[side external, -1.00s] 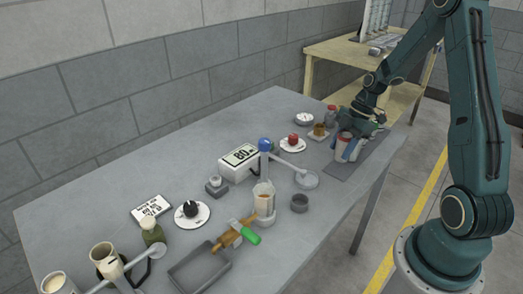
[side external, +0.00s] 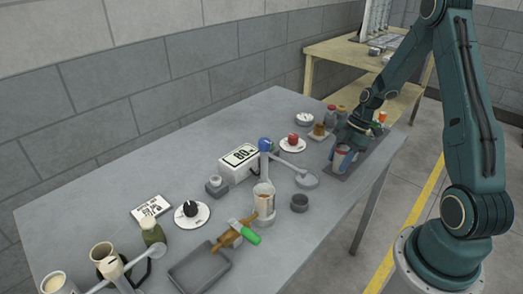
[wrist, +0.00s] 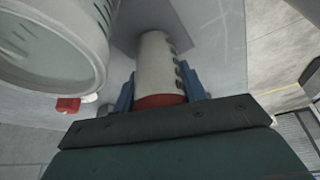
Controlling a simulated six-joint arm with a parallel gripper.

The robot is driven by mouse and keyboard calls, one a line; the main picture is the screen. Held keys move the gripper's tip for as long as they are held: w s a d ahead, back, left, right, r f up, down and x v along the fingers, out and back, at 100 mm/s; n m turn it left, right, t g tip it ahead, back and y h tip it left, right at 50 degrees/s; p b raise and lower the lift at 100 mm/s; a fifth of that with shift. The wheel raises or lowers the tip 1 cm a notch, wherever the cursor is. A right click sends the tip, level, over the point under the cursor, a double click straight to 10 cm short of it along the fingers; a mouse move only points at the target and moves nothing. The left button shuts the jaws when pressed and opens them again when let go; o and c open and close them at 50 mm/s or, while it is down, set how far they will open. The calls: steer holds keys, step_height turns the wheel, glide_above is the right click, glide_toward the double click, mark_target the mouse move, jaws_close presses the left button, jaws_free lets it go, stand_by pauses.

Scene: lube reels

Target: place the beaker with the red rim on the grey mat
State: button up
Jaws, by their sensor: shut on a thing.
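The beaker with the red rim (side external: 341,158) is upright in my gripper (side external: 346,155) at the right end of the table. In the wrist view it is a pale cylinder (wrist: 156,58) with dark marks and a red band at the near end. The blue fingers of my gripper (wrist: 160,92) are shut on its two sides. The grey mat (side external: 372,153) lies under and around the beaker in the side view; part of it also shows beyond the beaker in the wrist view (wrist: 184,28). I cannot tell whether the base touches the mat.
Left of my gripper stand a red-topped jar (side external: 331,113), a brown item (side external: 319,131) and a saucer with a red item (side external: 293,142). The table's front edge is close to the mat.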

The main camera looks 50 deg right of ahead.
steer(key=shift+f, duration=0.15)
steer(key=o, duration=1)
steer(key=v, duration=1.2)
steer(key=shift+s, duration=0.1)
